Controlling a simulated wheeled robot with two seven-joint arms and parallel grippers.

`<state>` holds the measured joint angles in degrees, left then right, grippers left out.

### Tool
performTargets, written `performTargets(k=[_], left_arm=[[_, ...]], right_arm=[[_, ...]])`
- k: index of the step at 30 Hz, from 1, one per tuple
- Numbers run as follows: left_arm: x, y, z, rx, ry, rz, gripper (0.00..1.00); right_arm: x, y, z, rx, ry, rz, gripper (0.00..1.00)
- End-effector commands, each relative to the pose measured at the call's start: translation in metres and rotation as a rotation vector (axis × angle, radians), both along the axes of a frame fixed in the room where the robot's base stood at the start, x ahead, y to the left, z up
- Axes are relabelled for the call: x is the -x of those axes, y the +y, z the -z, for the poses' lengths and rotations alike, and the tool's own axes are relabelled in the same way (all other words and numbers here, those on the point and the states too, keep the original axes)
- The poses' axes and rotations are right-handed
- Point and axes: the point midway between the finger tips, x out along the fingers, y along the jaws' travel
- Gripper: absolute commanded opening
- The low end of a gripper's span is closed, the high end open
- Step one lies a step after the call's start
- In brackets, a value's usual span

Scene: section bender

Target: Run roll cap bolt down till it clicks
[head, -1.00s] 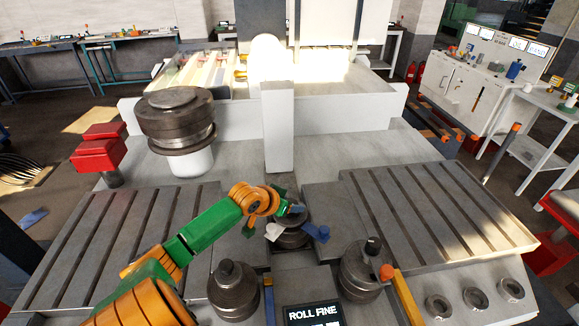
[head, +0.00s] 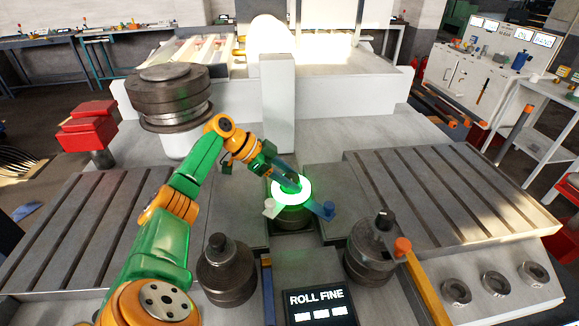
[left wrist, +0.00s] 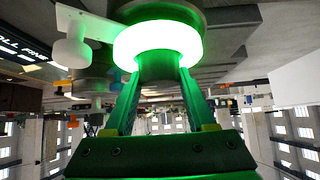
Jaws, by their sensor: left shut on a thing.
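The middle roll (head: 293,217) stands between the two slotted tables, with a brightly glowing white-green ring (head: 292,196) on its top. The ring also shows in the left wrist view (left wrist: 157,42). My left gripper (head: 290,182) reaches down to the ring's centre from the upper left. In the left wrist view its two fingers (left wrist: 160,75) are shut on the roll cap bolt (left wrist: 158,66), a short round piece standing out from the ring. In the head view the bolt is mostly hidden by the fingers and glare. My right gripper is not in view.
A white-ended lever (head: 270,207) and a blue lever (head: 324,210) stick out beside the middle roll. Two dark rolls stand in front, left (head: 226,272) and right (head: 371,248). A "ROLL FINE" display (head: 318,304) sits between them. A white post (head: 278,100) rises behind.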

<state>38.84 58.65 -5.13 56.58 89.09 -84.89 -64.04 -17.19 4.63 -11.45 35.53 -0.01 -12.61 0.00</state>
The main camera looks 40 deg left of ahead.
Motion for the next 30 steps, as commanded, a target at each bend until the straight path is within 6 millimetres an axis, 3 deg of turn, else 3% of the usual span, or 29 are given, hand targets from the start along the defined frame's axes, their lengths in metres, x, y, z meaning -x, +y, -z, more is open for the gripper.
performTargets(k=[9,25,26,28,30], left_arm=[[0.0008,-0.0010,0.0033,0.000,0.008,0.104,0.00],[0.0019,-0.0012,0.0050,-0.002,0.016,0.123,0.00],[0.0020,-0.0013,0.0050,-0.001,0.016,0.124,0.64],[0.0017,-0.0012,0.0046,-0.001,0.014,0.122,0.83],[0.0015,-0.0010,0.0039,-0.002,0.012,0.122,0.85]], right_arm=[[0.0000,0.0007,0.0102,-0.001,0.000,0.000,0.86],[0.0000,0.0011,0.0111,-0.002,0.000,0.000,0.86],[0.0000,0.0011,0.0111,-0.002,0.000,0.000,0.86],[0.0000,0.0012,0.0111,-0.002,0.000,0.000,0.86],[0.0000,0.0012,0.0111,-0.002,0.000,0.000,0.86]])
